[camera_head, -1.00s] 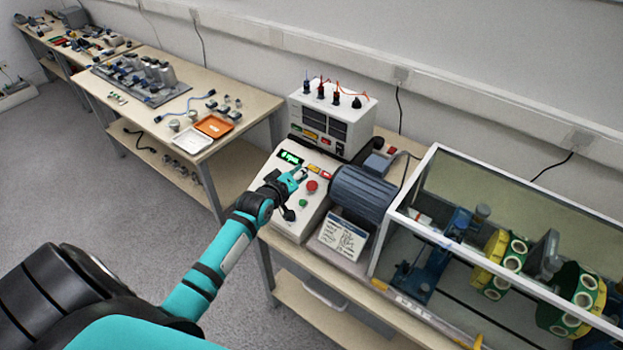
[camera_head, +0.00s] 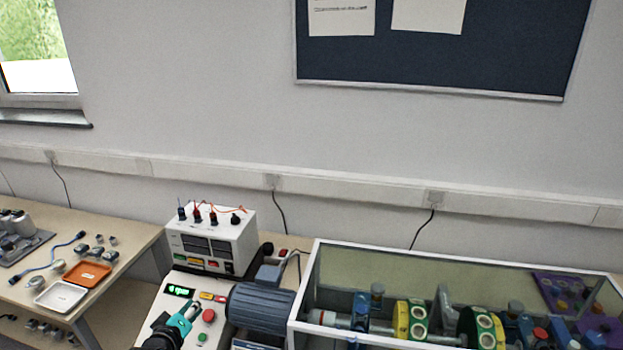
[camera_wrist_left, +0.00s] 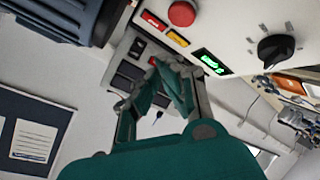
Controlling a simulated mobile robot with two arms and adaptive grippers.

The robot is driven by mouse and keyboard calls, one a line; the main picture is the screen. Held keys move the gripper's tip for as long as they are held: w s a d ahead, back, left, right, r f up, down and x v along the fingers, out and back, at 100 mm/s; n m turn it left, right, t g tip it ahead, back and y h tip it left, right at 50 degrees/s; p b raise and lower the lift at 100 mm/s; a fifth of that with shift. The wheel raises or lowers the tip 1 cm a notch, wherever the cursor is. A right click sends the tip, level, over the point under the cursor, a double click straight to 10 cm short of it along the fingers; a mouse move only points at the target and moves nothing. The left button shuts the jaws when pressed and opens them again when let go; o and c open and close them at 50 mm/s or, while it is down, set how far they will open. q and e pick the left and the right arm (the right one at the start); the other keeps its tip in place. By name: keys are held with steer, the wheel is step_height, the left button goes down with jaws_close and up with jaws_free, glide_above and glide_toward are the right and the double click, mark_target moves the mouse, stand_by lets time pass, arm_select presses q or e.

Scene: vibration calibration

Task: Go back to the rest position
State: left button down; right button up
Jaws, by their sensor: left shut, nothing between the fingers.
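My left gripper (camera_head: 186,316) is low in the head view, over the white control box (camera_head: 150,325). It is shut and empty, its teal fingers near the lit green display (camera_head: 181,291). In the left wrist view the left gripper (camera_wrist_left: 163,62) shows its fingers close to the panel, beside the red and yellow buttons. The red button (camera_wrist_left: 182,13) and black knob (camera_wrist_left: 276,49) are clear of the fingers there. I cannot tell whether a fingertip touches the panel. My right gripper is in no view.
A grey motor (camera_head: 260,307) and a framed glass enclosure (camera_head: 450,262) with rotor discs stand right of the control box. A white instrument (camera_head: 212,240) with cables stands behind it. An orange tray (camera_head: 88,274) and a white tray (camera_head: 61,296) lie on the left table.

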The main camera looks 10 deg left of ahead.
arm_select(q)
steer(key=s+d+f+m+g+h, duration=0.1)
steer(key=s+d+f+m+g, duration=0.25)
steer(key=s+d, duration=0.3)
steer(key=s+d+f+m+g+h, duration=0.1)
steer(key=s+d+f+m+g, duration=0.1)
steer(key=s+d+m, duration=0.35)
steer(key=s+d+r+m+g, duration=0.2)
steer(key=s+d+g, duration=0.1)
steer(key=s, duration=0.8)
steer(key=s+d+r+m+g, duration=0.2)
steer(key=s, duration=0.9)
step_height(320, 180, down, 34)
steer(key=s+g+b, duration=0.1)
steer(key=b, duration=0.5)
steer(key=s+a+f+b, duration=0.1)
steer(key=s+f+b, duration=0.1)
steer(key=s+f, duration=0.6)
steer(key=s+a+f+g+y+b, duration=0.1)
steer(key=s+f+b, duration=0.1)
steer(key=s+f, duration=0.6)
step_height(320, 180, down, 4)
steer(key=shift+s+a+r+b, duration=0.15)
steer(key=shift+a+r+b, duration=0.1)
steer(key=shift+a+b, duration=0.1)
steer(key=shift+g, duration=0.25)
